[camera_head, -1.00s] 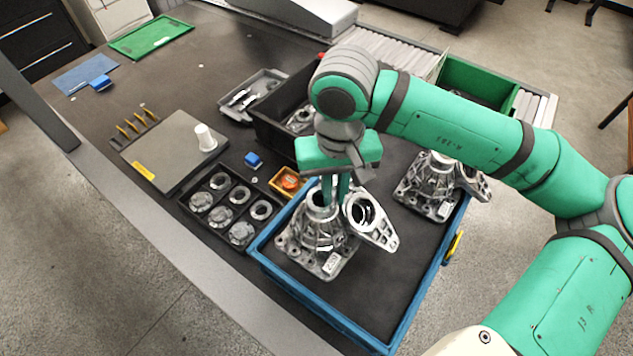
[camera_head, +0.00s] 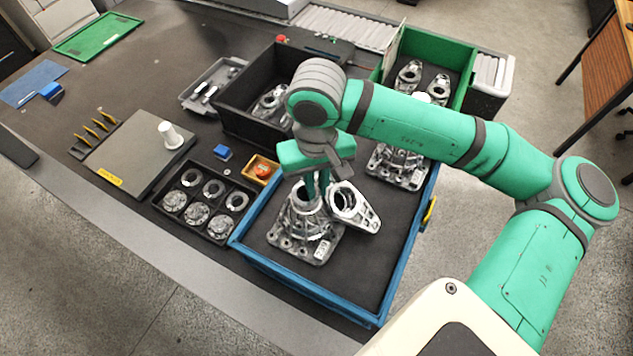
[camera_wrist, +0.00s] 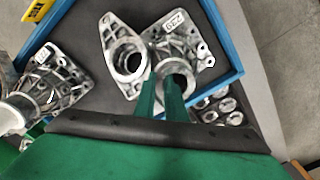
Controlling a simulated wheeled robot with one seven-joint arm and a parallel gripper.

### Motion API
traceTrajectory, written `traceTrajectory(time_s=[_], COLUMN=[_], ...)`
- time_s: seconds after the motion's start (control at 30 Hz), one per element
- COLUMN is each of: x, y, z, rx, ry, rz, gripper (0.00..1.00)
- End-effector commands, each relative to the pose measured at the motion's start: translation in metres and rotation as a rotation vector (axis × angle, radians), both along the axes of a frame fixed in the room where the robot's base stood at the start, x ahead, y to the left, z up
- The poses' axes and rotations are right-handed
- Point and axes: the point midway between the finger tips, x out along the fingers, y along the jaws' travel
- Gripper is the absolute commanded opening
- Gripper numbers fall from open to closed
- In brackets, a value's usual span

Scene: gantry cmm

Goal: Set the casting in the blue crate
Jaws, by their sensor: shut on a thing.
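The blue crate (camera_head: 300,288) stands at the front right of the table. A grey metal casting (camera_head: 296,241), a ribbed housing with a square base, stands upright inside its left part. My gripper (camera_head: 313,192) points down and is shut on the casting at its round top opening. In the wrist view my fingers (camera_wrist: 161,98) reach the opening of the casting (camera_wrist: 186,47). A flat bracket-like casting (camera_head: 356,208) is beside it, touching or nearly so. Another housing (camera_head: 400,172) stands in the crate's back right, partly behind my arm. Whether the held casting bears on the floor is unclear.
A black crate (camera_head: 232,122) and a green crate (camera_head: 452,52), both with metal parts, stand behind. A black tray of round parts (camera_head: 196,235) and an orange box with a red button (camera_head: 262,171) sit left. The crate's front floor is bare.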

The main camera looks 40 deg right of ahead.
Motion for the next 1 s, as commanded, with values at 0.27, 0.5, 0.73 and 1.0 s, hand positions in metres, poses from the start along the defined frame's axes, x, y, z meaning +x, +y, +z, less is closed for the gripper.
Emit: traceTrajectory(time_s=[0.27,0.5,0.73,1.0], x=[0.000,0.000,0.000,0.001], y=[0.000,0.000,-0.001,-0.001], z=[-0.002,-0.002,0.004,0.050], rx=[0.000,0.000,-0.001,-0.003], ry=[-0.001,0.000,-0.001,-0.003], rz=[-0.001,-0.001,-0.001,-0.002], gripper=[0.15,0.29,0.29,0.29])
